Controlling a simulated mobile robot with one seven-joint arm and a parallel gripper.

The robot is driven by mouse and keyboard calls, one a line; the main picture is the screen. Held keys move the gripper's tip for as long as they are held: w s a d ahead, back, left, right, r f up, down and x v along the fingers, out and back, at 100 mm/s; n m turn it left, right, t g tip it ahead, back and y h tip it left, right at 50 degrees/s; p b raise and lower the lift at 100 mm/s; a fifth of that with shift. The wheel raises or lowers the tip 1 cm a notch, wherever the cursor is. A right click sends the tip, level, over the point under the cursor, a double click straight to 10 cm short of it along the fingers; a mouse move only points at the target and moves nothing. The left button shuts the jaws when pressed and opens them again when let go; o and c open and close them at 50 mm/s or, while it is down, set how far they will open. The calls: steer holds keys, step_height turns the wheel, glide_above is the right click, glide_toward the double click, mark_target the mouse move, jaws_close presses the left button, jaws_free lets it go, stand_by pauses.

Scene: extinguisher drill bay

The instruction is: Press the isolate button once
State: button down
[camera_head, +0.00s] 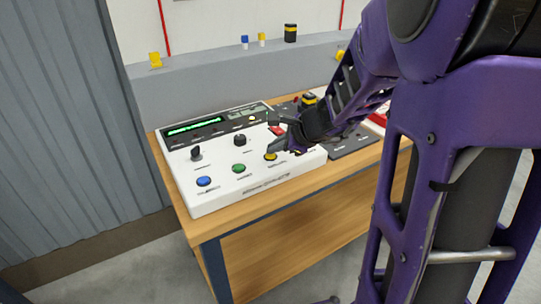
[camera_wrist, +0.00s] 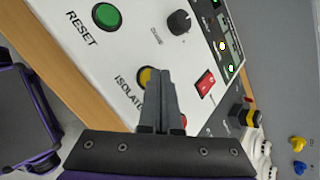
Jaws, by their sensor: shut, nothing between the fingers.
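The isolate button is a yellow round button (camera_head: 270,156) at the right front of the white control panel (camera_head: 225,190). In the wrist view the yellow button (camera_wrist: 147,74) sits beside the printed label "ISOLATE", partly covered by my fingers. My gripper (camera_head: 272,151) is shut and empty, pointing down at the panel. In the wrist view its closed fingertips (camera_wrist: 163,73) overlap the right side of the button. The tips are at or just above the button; I cannot tell whether they touch it.
A green button (camera_head: 238,168) labelled "RESET", a blue button (camera_head: 204,181), black knobs (camera_head: 240,140) and a red rocker switch (camera_wrist: 205,82) share the panel. A dark panel (camera_head: 350,143) lies right of it on the wooden table (camera_head: 290,205). Small blocks (camera_head: 290,33) stand on the grey ledge behind.

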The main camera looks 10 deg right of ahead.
mark_target(275, 157)
steer(key=shift+f+b, duration=0.3)
steer(key=shift+f, duration=0.05)
steer(key=shift+r, duration=0.1)
stand_by(0.4)
steer(key=shift+r+p, duration=0.75)
steer(key=shift+r, duration=0.05)
step_height(275, 157, up, 5)
steer(key=p, duration=0.4)
steer(key=shift+r, duration=0.1)
stand_by(0.5)
